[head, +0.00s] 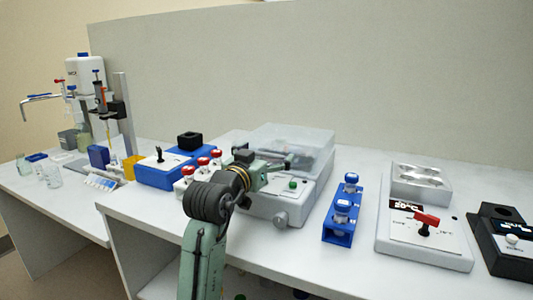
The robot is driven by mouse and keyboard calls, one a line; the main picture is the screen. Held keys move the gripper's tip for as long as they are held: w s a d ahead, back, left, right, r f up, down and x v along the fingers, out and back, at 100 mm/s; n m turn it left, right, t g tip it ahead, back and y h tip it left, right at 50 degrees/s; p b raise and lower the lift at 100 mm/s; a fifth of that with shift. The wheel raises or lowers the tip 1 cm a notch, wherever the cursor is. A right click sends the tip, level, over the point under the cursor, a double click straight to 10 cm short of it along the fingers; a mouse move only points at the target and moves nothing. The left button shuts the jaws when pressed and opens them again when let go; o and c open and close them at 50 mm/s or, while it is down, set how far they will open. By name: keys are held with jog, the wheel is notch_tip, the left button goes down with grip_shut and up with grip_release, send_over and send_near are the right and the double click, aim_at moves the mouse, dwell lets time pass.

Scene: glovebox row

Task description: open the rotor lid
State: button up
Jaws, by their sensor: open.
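A white centrifuge-like machine (264,207) with a green button and a round grey knob on its front stands near the middle of the bench. A clear, see-through lid (300,137) sits over its back part and looks lowered. Dark parts show dimly through it; I cannot make out a separate rotor lid. My gripper (287,160) is open, at the lid's front left side, just above the machine. The fingertips are small and dark here, and I cannot tell whether they touch the lid. My arm hides the machine's left side.
A white rack with red-capped vials (203,162) stands close left of my arm. A blue rack with blue-capped vials (341,211) stands right of the machine.

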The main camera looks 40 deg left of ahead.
jog(key=c, duration=1.4)
jog(key=shift+w+r, duration=0.1)
jog(key=shift+r, duration=0.05)
